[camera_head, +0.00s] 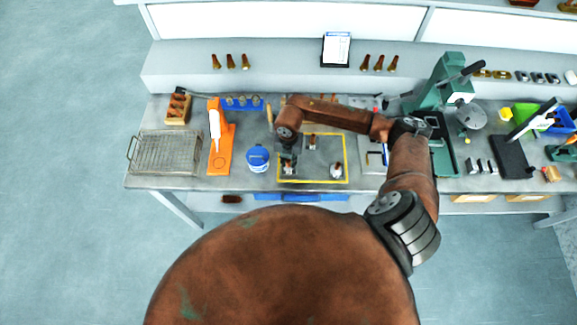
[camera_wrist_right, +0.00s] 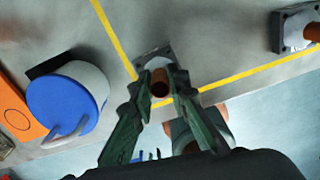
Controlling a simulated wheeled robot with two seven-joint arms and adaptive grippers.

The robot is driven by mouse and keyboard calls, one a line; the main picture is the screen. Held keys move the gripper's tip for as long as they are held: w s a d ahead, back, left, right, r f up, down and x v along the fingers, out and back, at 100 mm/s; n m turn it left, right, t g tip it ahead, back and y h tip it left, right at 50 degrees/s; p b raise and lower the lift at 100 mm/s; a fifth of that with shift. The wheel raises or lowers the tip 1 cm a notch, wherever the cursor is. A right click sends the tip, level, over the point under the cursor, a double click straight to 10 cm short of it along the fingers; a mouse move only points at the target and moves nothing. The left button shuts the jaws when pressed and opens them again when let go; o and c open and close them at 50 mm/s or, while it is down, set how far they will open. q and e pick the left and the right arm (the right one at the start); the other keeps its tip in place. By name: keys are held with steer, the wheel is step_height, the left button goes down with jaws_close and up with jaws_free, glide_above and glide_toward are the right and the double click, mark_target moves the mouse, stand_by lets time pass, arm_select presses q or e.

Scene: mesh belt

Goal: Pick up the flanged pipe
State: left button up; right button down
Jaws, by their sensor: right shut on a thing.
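My right gripper (camera_head: 288,166) points down at the left part of the yellow-bordered area (camera_head: 316,182) on the bench. In the right wrist view its two green-grey fingers (camera_wrist_right: 160,92) are closed around the upright brown tube of a flanged pipe (camera_wrist_right: 160,80). The pipe's grey square flange (camera_wrist_right: 150,57) shows beyond the fingertips, by the yellow line's corner. I cannot tell whether it touches the bench. Two more flanged pipes stand in the area, one at the front right (camera_head: 336,171) and one at the back (camera_head: 312,141). My left gripper is not in view.
A white can with a blue lid (camera_head: 257,157) stands just left of the yellow border. Further left are an orange stand (camera_head: 221,150) and a wire basket (camera_head: 165,153). A green press (camera_head: 447,85) stands to the right. The strip between basket and orange stand is narrow.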

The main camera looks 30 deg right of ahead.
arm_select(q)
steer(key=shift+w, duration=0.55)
